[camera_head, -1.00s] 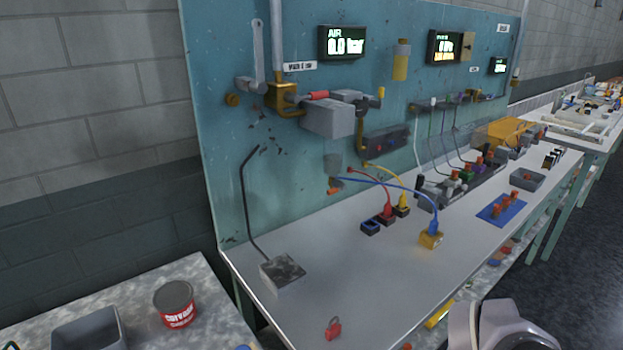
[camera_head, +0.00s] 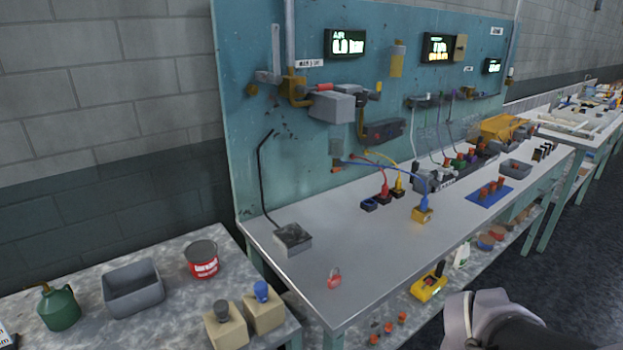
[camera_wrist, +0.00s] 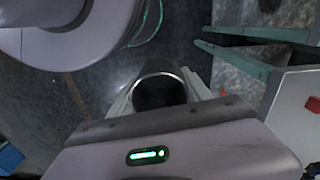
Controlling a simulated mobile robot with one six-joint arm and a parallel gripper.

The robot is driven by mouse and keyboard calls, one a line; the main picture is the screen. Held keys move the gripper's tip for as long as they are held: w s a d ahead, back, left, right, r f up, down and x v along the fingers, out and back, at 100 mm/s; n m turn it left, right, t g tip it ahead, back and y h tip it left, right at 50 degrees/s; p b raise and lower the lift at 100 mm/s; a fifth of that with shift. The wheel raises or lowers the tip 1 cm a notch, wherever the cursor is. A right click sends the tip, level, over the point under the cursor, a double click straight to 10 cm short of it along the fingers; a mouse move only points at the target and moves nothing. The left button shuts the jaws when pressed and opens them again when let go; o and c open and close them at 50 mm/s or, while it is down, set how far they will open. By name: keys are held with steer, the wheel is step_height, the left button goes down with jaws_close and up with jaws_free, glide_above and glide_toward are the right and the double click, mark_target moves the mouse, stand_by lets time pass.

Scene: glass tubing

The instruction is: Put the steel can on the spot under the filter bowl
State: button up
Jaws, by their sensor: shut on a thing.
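In the wrist view a dark, round, open-topped can (camera_wrist: 159,93) with a thin bright steel rim sits between the fingers of my gripper (camera_wrist: 160,84). My gripper is shut on it, and floor shows beyond. In the head view only a pale part of my arm shows at the bottom right; I cannot make out the can there. The filter bowl (camera_head: 335,148) looks like a small greyish cup low on the teal panel, with an orange tip below it. The bench top (camera_head: 330,235) lies under it; I cannot make out a marked spot.
A red-labelled tin (camera_head: 202,261) and grey bin (camera_head: 133,288) are on the left table.

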steer(key=w+a+f+n, duration=0.2)
steer(key=w+f+n, duration=0.2)
steer(key=w, duration=0.4)
steer(key=w+a+f+n, duration=0.1)
steer(key=w+f+n, duration=0.4)
steer(key=w, duration=0.3)
steer(key=shift+w+a+f, duration=0.15)
steer(key=shift+w+a, duration=0.05)
steer(key=shift+a, duration=0.2)
